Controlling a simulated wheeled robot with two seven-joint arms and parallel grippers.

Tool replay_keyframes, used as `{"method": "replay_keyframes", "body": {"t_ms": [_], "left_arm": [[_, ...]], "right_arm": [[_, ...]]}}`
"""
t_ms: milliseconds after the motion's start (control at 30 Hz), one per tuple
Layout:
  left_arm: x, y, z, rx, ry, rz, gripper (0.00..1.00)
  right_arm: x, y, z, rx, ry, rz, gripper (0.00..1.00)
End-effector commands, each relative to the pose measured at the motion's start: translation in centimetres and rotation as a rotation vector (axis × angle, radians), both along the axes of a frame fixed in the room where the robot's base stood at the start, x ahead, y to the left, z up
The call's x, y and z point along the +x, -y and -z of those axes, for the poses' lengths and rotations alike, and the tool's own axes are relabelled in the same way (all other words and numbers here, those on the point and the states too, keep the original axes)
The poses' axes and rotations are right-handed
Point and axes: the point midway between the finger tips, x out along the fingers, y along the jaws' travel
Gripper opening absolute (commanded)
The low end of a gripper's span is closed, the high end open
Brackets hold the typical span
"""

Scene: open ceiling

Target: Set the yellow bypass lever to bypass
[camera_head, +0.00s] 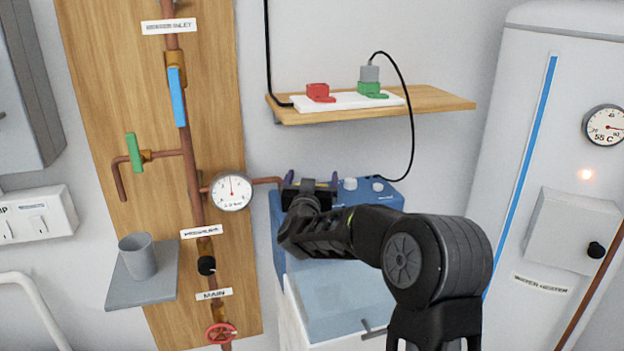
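My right gripper (311,184) is at the back left of a blue unit (385,192), reached by my black arm from the lower right. Its two finger ends show apart at either side, but what lies between them is too small and dark to make out. I cannot tell whether it touches anything. No yellow lever shows clearly; the gripper and arm cover part of the blue unit's top. A thin yellow-green sliver shows at the arm's edge, and I cannot tell what it is. My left gripper is not in view.
A wooden shelf (440,100) with a red block (319,92) and green block (372,90) overhangs behind. A copper pipe with a gauge (231,192) lies left, the white water heater (520,130) right.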

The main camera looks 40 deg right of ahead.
Motion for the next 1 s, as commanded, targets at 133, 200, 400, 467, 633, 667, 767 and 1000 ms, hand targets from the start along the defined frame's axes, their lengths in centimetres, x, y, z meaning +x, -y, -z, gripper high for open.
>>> {"method": "replay_keyframes", "body": {"t_ms": [133,200,400,467,633,667,767,1000], "left_arm": [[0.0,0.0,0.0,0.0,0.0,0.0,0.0],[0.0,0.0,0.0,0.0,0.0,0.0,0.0],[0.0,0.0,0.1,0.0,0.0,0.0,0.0],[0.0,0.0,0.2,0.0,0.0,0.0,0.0],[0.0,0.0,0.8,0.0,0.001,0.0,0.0],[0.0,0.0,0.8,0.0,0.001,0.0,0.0],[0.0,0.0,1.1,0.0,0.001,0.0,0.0],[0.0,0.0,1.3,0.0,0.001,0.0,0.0]], "right_arm": [[0.0,0.0,0.1,0.001,-0.001,0.0,0.96],[0.0,0.0,0.1,0.001,-0.001,0.0,0.96],[-0.3,-0.3,0.2,0.001,-0.001,-0.001,0.96],[-0.6,-0.6,0.1,0.001,0.0,-0.002,0.96],[-2.5,-2.3,0.2,0.002,-0.001,-0.003,0.96],[-2.9,-2.6,0.1,0.002,0.001,-0.003,0.96],[-4.1,-3.7,0.2,0.001,0.0,-0.003,0.96],[-5.8,-5.2,0.1,0.001,-0.001,-0.001,0.96]]}}
